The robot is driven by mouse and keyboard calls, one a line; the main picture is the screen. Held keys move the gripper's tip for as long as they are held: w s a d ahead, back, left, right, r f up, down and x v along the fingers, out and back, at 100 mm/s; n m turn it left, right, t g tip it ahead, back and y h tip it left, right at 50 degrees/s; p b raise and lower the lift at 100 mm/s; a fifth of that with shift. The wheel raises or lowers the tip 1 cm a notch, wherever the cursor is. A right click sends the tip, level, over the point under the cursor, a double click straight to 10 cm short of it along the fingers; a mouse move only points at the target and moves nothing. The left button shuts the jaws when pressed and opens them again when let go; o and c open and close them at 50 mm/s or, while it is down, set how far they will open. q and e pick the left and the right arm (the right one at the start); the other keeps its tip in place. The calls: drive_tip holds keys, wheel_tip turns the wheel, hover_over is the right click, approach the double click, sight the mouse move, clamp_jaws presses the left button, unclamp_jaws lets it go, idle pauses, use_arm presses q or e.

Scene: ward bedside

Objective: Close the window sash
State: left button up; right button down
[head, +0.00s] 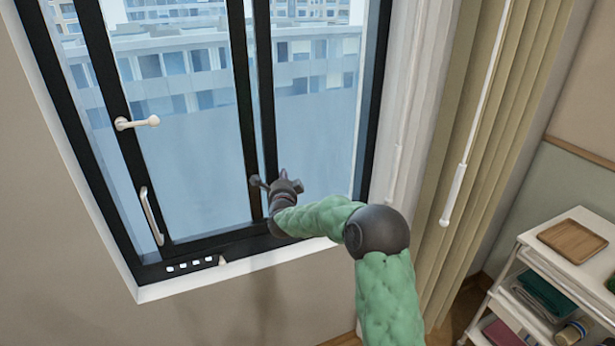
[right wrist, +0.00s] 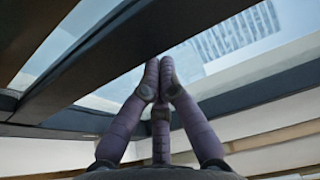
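The window sash (head: 242,90) is a dark-framed glass pane in the left and middle of the window. A white lever handle (head: 137,122) and a pale pull handle (head: 151,216) are on its left stile. A strip of open space shows between that stile and the left jamb. My right gripper (head: 277,183) is at the lower end of the sash's right stile, beside the neighbouring upright. In the right wrist view its fingers (right wrist: 160,75) meet at the tips, with nothing seen between them, close under a dark bar (right wrist: 110,60). I cannot tell whether they touch it. My left gripper is not in view.
The dark outer frame (head: 372,110) and white sill (head: 190,284) surround the window. Beige curtains (head: 480,150) and a hanging wand (head: 453,195) are to the right. A white shelf cart (head: 540,240) with a wooden tray (head: 572,241) stands at lower right.

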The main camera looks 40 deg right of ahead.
sight(265, 175)
drive_tip(key=a, duration=0.2)
drive_tip(key=w+a, duration=0.1)
drive_tip(key=a, duration=0.3)
drive_tip(key=shift+w+a+r+b, duration=0.1)
drive_tip(key=shift+w+b, duration=0.15)
drive_tip(key=shift+b, duration=0.05)
